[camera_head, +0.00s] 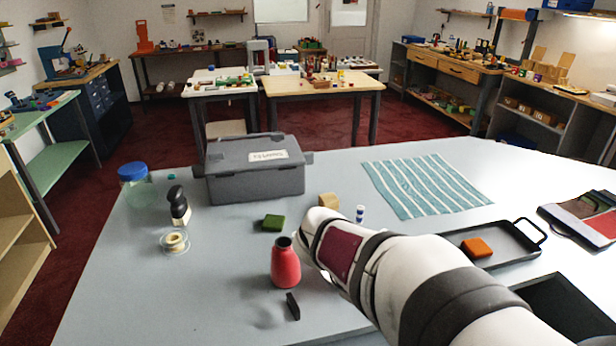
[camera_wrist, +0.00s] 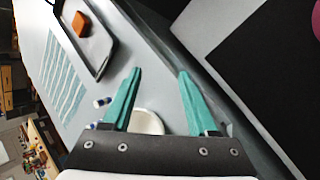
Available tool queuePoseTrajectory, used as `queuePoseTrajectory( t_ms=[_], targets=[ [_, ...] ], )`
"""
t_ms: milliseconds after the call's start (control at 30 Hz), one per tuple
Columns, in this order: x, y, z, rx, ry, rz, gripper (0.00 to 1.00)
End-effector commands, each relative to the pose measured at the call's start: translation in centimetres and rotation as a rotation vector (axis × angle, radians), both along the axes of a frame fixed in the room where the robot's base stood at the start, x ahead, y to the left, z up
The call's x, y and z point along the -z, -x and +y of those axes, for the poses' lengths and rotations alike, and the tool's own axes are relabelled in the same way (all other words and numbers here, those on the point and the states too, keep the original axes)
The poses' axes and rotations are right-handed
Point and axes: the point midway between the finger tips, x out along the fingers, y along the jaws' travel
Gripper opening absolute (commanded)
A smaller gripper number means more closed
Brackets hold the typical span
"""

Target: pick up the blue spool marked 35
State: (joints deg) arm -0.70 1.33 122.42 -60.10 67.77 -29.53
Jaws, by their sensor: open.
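A small blue-and-white cylinder (camera_head: 360,213), possibly the spool, stands on the grey table just beyond my arm in the head view. No number 35 is readable on either. My gripper's two teal fingers are spread apart with nothing held between their tips. A white round object (camera_wrist: 147,121) shows behind the fingers, partly hidden by the gripper. In the head view my arm hides the gripper.
A black tray (camera_head: 514,253) with an orange block (camera_head: 477,247) is at right. A grey box (camera_head: 255,182) and striped cloth (camera_head: 425,186) are behind.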

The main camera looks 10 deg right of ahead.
Motion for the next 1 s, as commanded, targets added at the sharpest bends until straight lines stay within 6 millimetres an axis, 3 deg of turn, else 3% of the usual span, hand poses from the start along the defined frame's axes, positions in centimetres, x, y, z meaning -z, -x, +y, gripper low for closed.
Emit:
queuePoseTrajectory(
  t_ms=[33, 100, 133, 200, 300, 467, 733, 1000],
  targets=[
    [0.1, -5.2, -1.9, -0.234, 0.159, 0.096, 0.59],
    [0.3, -12.8, -3.4, -0.584, 0.402, 0.253, 0.59],
    [0.6, -15.7, -3.6, -0.714, 0.494, 0.319, 0.59],
    [1.6, -21.0, -3.2, -0.956, 0.676, 0.455, 0.59],
    [2.8, -25.0, -2.3, -1.148, 0.830, 0.576, 0.59],
    [3.6, -27.0, -2.8, -1.214, 0.887, 0.620, 0.59],
    [5.6, -30.0, -6.5, -1.209, 0.884, 0.619, 0.59],
    [6.0, -30.7, -7.2, -1.208, 0.883, 0.616, 0.59]
  ],
)
